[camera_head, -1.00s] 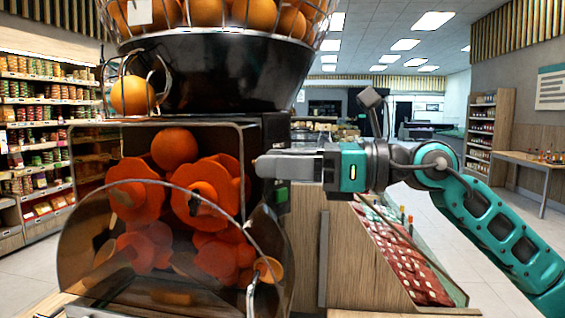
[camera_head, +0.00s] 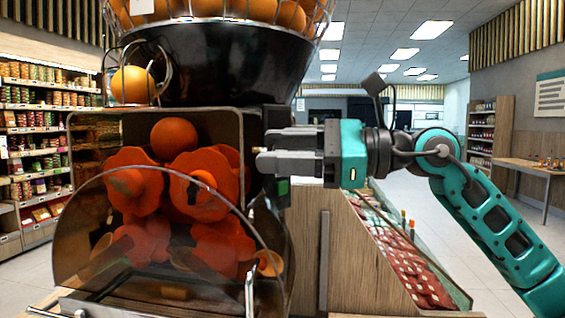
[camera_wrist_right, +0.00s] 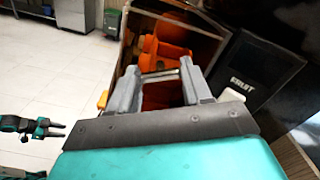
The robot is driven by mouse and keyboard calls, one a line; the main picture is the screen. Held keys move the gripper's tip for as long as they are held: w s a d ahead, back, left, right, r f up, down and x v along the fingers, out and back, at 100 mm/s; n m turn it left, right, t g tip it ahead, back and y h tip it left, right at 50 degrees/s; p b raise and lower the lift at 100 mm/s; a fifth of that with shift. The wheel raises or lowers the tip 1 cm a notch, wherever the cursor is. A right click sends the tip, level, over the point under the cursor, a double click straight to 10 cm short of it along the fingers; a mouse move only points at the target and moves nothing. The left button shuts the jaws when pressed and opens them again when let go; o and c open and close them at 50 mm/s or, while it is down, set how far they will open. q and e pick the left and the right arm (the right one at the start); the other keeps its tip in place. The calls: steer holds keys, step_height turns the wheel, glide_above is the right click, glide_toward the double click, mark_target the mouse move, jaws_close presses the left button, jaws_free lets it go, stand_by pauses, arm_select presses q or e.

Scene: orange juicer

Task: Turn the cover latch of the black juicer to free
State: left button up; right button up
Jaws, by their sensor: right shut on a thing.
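The black juicer (camera_head: 215,75) fills the left and middle of the head view. Its clear curved cover (camera_head: 85,225) is in front of orange parts (camera_head: 205,190) inside. My right gripper (camera_head: 262,161) reaches in from the right, at the right edge of the juicer's front housing. Its fingers are shut on the cover latch, which they largely hide. In the right wrist view a thin bar (camera_wrist_right: 160,75) shows between the fingertips. My left gripper (camera_wrist_right: 58,130) shows small at the left of the wrist view, empty, its fingers apart; it is not in the head view.
A wire basket of oranges (camera_head: 240,10) sits on top of the juicer. A green button (camera_head: 283,188) is just below my right fingers. A wooden counter with red packets (camera_head: 400,265) stands to the right. Shelves (camera_head: 30,130) are at the far left; the right floor is open.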

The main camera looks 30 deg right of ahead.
arm_select(q)
steer(key=shift+w+d+f+h+b, duration=0.2)
steer(key=shift+w+d+f+b, duration=0.4)
steer(key=shift+b, duration=0.75)
steer(key=shift+w+d+f+h+b, duration=0.35)
steer(key=shift+d+b, duration=0.35)
steer(key=shift+b, duration=0.65)
arm_select(e)
steer(key=shift+n, duration=6.3)
steer(key=o, duration=1.1)
steer(key=shift+c, duration=0.2)
arm_select(q)
steer(key=shift+s+f, duration=0.1)
steer(key=shift+s, duration=0.2)
steer(key=shift+f, duration=0.1)
arm_select(e)
steer(key=shift+s+d, duration=0.1)
